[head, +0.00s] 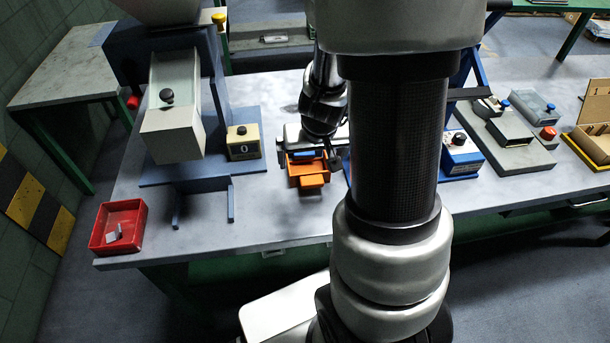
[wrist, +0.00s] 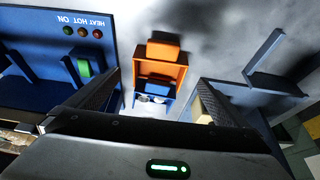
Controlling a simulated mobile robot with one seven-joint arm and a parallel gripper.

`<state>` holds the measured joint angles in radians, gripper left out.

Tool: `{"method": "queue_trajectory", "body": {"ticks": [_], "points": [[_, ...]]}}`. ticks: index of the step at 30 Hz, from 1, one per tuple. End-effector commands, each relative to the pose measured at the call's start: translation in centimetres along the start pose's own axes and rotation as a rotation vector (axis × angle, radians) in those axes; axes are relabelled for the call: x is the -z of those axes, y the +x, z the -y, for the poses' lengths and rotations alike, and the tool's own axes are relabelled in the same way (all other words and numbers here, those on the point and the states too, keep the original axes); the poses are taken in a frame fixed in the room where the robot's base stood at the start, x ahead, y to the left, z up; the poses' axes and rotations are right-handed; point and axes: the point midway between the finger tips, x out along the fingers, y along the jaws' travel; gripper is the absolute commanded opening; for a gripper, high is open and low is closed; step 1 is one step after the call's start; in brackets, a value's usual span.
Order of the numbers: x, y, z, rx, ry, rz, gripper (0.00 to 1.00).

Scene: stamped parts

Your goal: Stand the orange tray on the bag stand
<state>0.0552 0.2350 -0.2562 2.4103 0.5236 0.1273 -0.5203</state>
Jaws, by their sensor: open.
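The orange tray (head: 309,169) is upright on the grey table in front of my gripper, with an orange block-like part at its near end. In the wrist view the orange tray (wrist: 158,68) lies just ahead of the gap between my fingers. A blue part with small pale pieces (wrist: 153,97) adjoins its end; I cannot tell whether they are inside it. My gripper (wrist: 168,95) is open and empty, a finger on either side. A blue two-pronged stand (head: 231,203), perhaps the bag stand, projects from the left machine's base; it also shows in the wrist view (wrist: 266,72).
A red bin (head: 119,226) with small metal parts stands at the table's left front corner. A blue machine marked HEAT and HOT (wrist: 60,58) stands beside the tray. A cream counter box (head: 243,142) sits on the left machine's base. The table between tray and prongs is clear.

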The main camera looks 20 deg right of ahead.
Motion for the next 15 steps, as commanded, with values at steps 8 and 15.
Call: {"method": "queue_trajectory", "body": {"ticks": [8, 15], "points": [[0.1, 2.4, -0.1, 0.000, 0.001, 0.000, 1.00], [0.3, 5.9, -0.2, -0.001, 0.002, 0.001, 1.00]]}}
